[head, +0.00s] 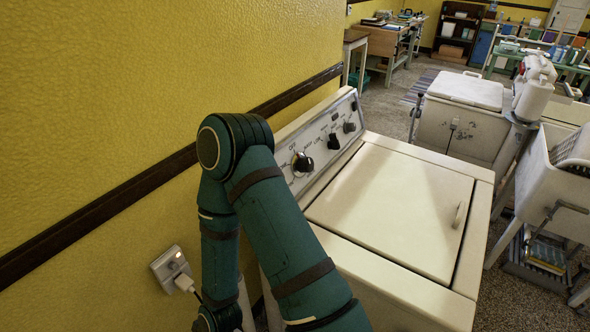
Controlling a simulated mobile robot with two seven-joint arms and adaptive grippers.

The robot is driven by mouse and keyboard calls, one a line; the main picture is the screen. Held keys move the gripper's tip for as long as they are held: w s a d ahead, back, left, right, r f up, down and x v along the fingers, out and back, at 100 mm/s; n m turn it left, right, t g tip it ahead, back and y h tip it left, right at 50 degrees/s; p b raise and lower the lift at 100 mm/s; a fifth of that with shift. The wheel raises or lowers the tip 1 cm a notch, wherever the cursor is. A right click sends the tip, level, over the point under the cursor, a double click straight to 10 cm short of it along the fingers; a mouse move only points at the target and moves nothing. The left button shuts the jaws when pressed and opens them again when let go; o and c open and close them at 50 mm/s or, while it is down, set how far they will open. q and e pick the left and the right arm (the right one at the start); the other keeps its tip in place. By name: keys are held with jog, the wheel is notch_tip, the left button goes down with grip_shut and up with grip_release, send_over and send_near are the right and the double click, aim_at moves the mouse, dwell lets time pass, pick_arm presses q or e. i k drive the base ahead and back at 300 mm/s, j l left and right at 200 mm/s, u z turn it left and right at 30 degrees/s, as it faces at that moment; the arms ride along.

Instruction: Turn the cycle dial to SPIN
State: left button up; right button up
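A cream washer (400,200) stands by the yellow wall, with a closed lid and a slanted control panel (320,127) along its wall side. The cycle dial (303,162) appears to be the large black knob nearest me on the panel, with small labels around it. The lettering is too small to read surely, so I cannot tell its setting. One of my teal arms (275,215) rises from the bottom edge, bends left of the dial and drops back down along the wall. It is apart from the dial in the picture. Neither gripper shows.
Two smaller black knobs, one in the middle (333,142) and one at the far end (349,127), sit on the same panel. A wall outlet (172,266) with a plugged-in cord is low at left. White wringer washers (465,115) stand at right. The washer's top is clear.

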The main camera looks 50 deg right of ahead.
aim_at(301, 164)
jog(key=j+z, duration=0.2)
jog(key=z, duration=1.65)
jog(key=i+j, duration=0.05)
